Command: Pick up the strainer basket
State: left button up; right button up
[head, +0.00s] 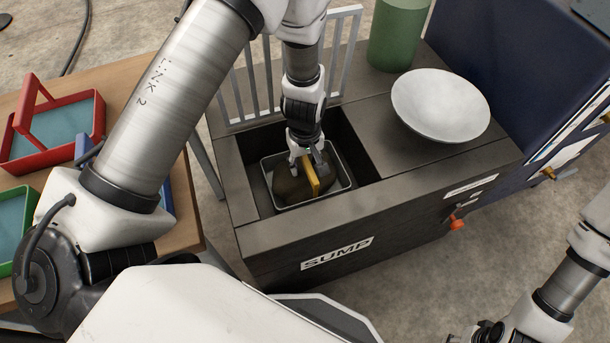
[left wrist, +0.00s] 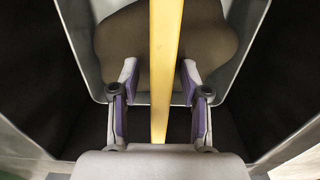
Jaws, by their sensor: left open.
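The strainer basket (head: 346,178) sits inside the open sump tank; it has a pale metal rim, a yellow handle bar (head: 312,177) and a dark brown lump (head: 287,187) inside. My left gripper (head: 308,163) reaches down into the basket, with its fingers on either side of the yellow bar. In the left wrist view, the yellow bar (left wrist: 164,50) runs between the two open fingers (left wrist: 160,70), with a visible gap on each side. The basket's rim (left wrist: 88,60) also shows there. My right gripper (head: 487,331) is at the bottom edge, partly cut off, its fingers unclear.
The dark sump tank (head: 400,205) has walls close around the basket. A white bowl (head: 440,104) and a green canister (head: 398,35) stand on its right top. A grey rack (head: 236,90) rises behind. Red (head: 98,118), blue and green trays lie on the wooden table at left.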

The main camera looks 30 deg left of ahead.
pick_arm(q)
grip_shut()
